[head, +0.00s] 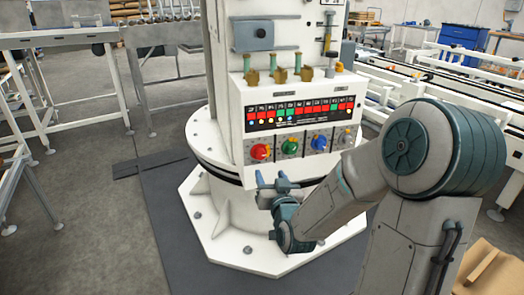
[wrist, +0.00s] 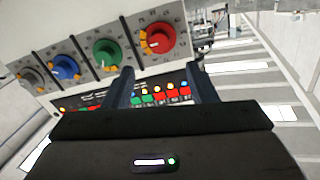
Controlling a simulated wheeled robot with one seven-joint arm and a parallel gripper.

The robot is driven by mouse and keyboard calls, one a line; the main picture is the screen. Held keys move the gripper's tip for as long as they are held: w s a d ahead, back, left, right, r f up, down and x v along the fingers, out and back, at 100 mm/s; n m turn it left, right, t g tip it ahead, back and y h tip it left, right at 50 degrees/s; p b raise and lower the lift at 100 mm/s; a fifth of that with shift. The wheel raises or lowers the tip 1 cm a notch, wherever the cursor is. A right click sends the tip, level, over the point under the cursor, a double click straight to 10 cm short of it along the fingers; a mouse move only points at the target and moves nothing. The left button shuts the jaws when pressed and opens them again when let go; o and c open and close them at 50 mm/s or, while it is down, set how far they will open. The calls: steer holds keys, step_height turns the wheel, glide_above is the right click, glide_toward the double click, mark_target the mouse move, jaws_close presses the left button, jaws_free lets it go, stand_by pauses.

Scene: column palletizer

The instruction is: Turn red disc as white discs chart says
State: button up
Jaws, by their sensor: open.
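The red disc (head: 260,152) is the leftmost of a row of round knobs on the white column's panel. In the wrist view the red disc (wrist: 161,39) is at the upper right, with an orange piece and a pale mark on it. The chart strip (head: 300,112), with red and green cells and small pale dots, is above the knobs. It is partly hidden by my gripper in the wrist view (wrist: 150,97); its markings are too small to read. My gripper (head: 272,180) is open and empty, below and in front of the red disc, apart from it. Its fingers (wrist: 163,88) show in the wrist view.
Green (head: 290,146), blue (head: 319,142) and grey (head: 346,137) knobs are right of the red one. Three brass-and-green fittings (head: 278,75) stick out above the chart. The column's wide white base (head: 215,222) is below. Conveyors (head: 420,85) stand behind at right.

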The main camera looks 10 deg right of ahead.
mark_target(261, 155)
steer(key=w, duration=0.5)
steer(key=w+b, duration=0.1)
steer(key=w, duration=0.4)
steer(key=shift+w+a+b, duration=0.2)
steer(key=shift+w+b, duration=0.1)
steer(key=shift+w, duration=0.05)
steer(key=c, duration=1)
